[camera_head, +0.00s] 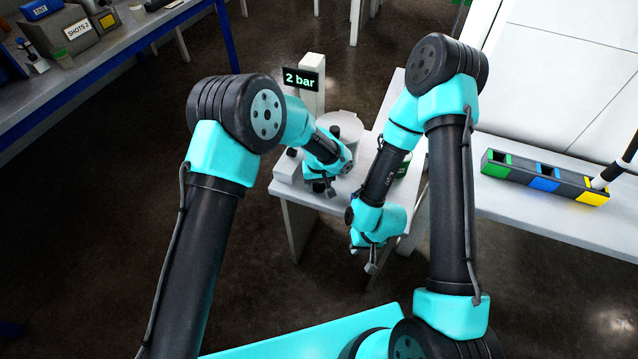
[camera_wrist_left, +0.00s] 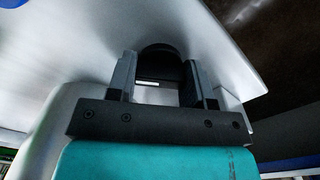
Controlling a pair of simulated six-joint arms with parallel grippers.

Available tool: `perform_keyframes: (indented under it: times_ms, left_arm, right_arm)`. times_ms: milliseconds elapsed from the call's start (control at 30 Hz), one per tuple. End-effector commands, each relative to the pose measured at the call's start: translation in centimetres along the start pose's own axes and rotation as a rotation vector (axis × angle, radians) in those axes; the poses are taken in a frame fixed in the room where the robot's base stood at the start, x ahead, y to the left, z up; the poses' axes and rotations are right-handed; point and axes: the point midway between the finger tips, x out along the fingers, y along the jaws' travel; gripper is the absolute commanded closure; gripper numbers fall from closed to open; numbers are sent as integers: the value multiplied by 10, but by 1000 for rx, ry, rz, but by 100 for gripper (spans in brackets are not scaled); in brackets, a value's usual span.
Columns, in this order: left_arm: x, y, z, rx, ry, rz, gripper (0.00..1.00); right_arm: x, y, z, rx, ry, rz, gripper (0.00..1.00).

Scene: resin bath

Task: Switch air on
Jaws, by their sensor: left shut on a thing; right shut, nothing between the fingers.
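A small black sign (camera_head: 301,80) reading "2 bar" stands on a white post at the back of the small white table. A pale apparatus with a round top (camera_head: 341,122) sits in front of it, partly hidden by my left arm. My left gripper (camera_head: 329,190) is low over the front of this table. In the left wrist view my left gripper (camera_wrist_left: 163,88) is shut on a dark rounded knob (camera_wrist_left: 160,62), which lies between its two fingers. My right gripper (camera_head: 371,267) is shut and empty, in front of the table's right side.
A dark green container (camera_head: 402,166) stands on the small table's right side, partly behind my right arm. A rack (camera_head: 545,176) with green, blue and yellow sections sits on the right bench. A box labelled "SHOTS 2" (camera_head: 85,30) is on the left bench. Open floor lies left of the table.

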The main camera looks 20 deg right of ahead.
Motion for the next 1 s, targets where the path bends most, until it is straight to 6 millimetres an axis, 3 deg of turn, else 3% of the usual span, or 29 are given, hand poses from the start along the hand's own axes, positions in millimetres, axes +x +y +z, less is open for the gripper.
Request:
perform_keyframes:
  times_ms: [300,333,600,1000]
  left_arm:
    - [0,0,0,11,0,0,77]
    - [0,0,0,11,0,0,51]
    - [0,0,0,10,0,0,28]
    - [-9,0,0,9,2,1,28]
  right_arm:
    - [0,0,0,0,0,0,100]
    - [0,0,0,0,0,0,100]
    - [0,0,0,0,0,0,100]
    - [0,0,0,0,0,0,100]
